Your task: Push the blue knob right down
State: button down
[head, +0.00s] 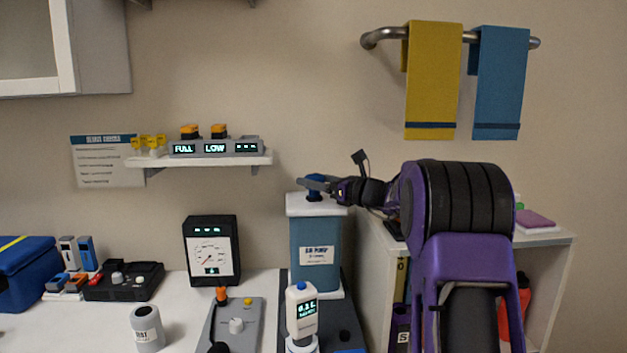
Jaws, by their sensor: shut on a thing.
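The blue knob (314,194) is on top of the air pump (315,247), a blue box with a white lid and a label. Only part of the knob shows; my gripper (316,182) covers the rest. My gripper comes in from the right, level with the knob's top, and is shut on the knob. How far down the knob sits is hard to tell at this size.
A handheld meter (302,312) with a lit screen stands in front of the pump. A gauge box (211,250) and a grey control box (236,325) are to the left. A shelf unit (545,240) stands at right, behind my arm. A wall shelf (200,160) hangs at upper left.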

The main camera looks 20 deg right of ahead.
jog(key=shift+f, duration=0.45)
jog(key=shift+c, duration=2.4)
grip_release()
jog(key=shift+o, duration=1.8)
jog(key=shift+r, duration=0.2)
jog(key=v, duration=1.7)
jog(key=shift+s+p, duration=0.25)
jog(key=shift+p, duration=0.05)
jog(key=shift+d, duration=0.1)
